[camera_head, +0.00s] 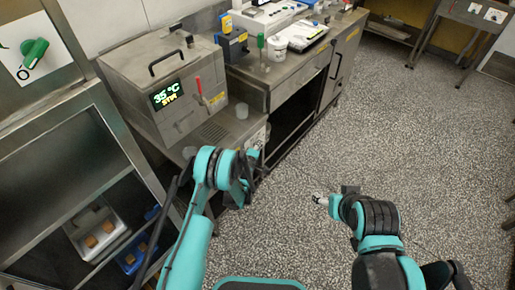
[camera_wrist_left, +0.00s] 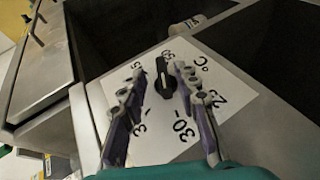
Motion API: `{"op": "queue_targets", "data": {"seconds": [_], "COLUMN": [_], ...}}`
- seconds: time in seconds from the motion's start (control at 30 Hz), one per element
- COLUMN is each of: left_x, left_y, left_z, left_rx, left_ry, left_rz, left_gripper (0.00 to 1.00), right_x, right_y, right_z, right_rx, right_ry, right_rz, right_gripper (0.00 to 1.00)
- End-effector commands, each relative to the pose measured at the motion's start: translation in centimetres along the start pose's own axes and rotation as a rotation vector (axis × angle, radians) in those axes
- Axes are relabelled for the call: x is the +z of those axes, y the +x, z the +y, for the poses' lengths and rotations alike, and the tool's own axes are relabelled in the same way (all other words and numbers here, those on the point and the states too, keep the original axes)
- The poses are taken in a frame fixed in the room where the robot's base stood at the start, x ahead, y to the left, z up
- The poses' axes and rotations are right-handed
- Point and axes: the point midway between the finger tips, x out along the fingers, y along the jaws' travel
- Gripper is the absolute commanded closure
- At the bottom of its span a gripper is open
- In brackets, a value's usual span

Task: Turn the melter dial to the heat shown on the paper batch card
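The melter (camera_head: 165,95) is a steel box at the left with a display reading 35 °C and STIR. In the left wrist view the black dial knob (camera_wrist_left: 163,84) sits on a white scale plate (camera_wrist_left: 150,145) with numbers, including 30, and °C. My left gripper (camera_wrist_left: 158,70) is open, its two fingers on either side of the knob, with a visible gap at the left finger. In the head view my left gripper (camera_head: 256,156) is at the panel's front edge and mostly hides the dial. My right gripper (camera_head: 321,200) hangs over the floor; its finger opening is unclear. No batch card is readable.
The floor at right is free.

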Motion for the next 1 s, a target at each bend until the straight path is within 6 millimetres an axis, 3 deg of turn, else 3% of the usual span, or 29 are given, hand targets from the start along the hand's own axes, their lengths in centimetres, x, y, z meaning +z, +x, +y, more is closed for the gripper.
{"op": "queue_targets", "data": {"seconds": [0.17,0.23,0.3,0.5,1.0], "left_x": [-0.6,-0.8,-1.1,-1.6,-1.8], "left_y": [-1.2,-1.8,-2.4,-3.5,-4.0], "left_z": [2.8,4.2,5.5,7.9,8.8], "left_rx": [0.004,0.005,0.006,0.003,-0.002], "left_ry": [0.0,0.0,0.0,0.0,0.005], "left_rz": [0.001,0.002,0.002,0.002,0.002], "left_gripper": [0.69,0.6,0.69,0.69,0.69], "right_x": [0.0,0.0,0.0,0.0,0.0], "right_y": [0.0,0.0,0.0,0.0,0.0], "right_z": [0.0,0.0,0.0,0.0,0.0], "right_rx": [0.0,0.0,0.0,0.0,0.0], "right_ry": [0.0,0.0,0.0,0.0,0.0], "right_rz": [0.0,0.0,0.0,0.0,0.0], "right_gripper": [0.34,0.34,0.34,0.34,0.34]}}
